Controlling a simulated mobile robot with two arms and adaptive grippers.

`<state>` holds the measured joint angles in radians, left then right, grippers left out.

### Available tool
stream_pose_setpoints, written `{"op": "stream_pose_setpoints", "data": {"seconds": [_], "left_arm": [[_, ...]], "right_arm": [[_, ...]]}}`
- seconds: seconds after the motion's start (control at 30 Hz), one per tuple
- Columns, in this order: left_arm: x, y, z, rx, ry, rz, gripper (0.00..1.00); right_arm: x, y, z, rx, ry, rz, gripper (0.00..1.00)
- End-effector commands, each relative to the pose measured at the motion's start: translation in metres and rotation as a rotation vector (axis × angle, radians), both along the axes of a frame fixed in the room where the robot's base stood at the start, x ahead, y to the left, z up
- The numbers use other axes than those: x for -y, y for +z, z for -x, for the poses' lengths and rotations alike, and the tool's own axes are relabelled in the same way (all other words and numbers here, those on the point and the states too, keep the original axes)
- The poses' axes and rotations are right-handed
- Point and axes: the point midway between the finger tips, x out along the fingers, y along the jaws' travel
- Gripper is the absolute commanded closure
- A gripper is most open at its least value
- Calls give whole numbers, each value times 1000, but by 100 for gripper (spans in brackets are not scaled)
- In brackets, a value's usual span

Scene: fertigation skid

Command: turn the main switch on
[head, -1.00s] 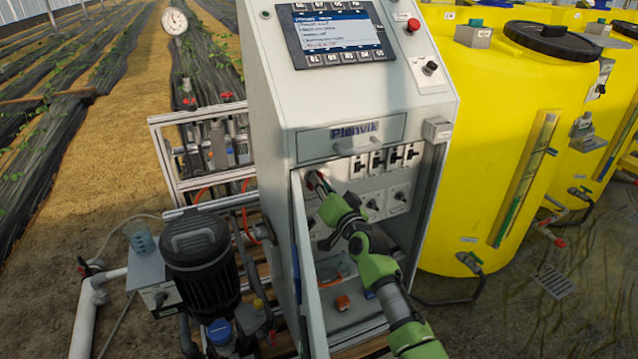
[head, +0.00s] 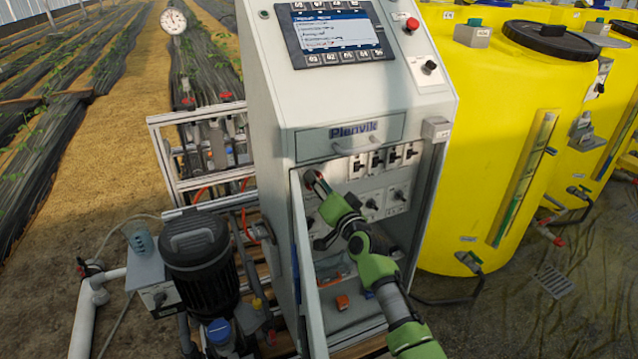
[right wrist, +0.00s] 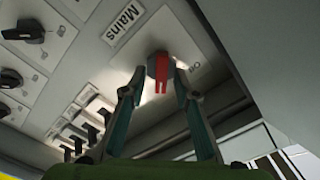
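The main switch is a red handle on a dark round base, in the right wrist view (right wrist: 160,72), on a light panel beside a label reading "Mains" (right wrist: 124,25). In the head view it is a small red patch inside the cabinet's upper left (head: 321,177), mostly hidden by my gripper. My right gripper (head: 314,183) is at the switch. Its fingers (right wrist: 159,80) stand on either side of the handle in the wrist view, with a narrow gap seemingly left, so it looks open. Whether a fingertip touches is unclear. My left gripper is out of view.
The grey cabinet (head: 270,100) has its narrow door (head: 308,265) swung open, left of my right arm. Several black rotary switches (head: 377,160) sit right of the main switch. A black pump (head: 196,255) stands left, yellow tanks (head: 480,130) right.

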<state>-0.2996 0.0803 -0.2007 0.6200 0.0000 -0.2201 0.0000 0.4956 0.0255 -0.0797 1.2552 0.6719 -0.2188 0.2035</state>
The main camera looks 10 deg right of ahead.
Motion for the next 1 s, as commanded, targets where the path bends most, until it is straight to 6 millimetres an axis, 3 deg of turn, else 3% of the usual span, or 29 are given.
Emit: {"op": "stream_pose_setpoints", "data": {"seconds": [0.27, 0.43, 1.0], "left_arm": [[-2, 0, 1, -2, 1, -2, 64], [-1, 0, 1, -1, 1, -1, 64], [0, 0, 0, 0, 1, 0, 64]], "right_arm": [[0, 1, 0, 2, -1, 2, 72], [2, 1, 11, 4, -1, 1, 72], [21, 0, 106, 0, -1, 2, 72]]}}
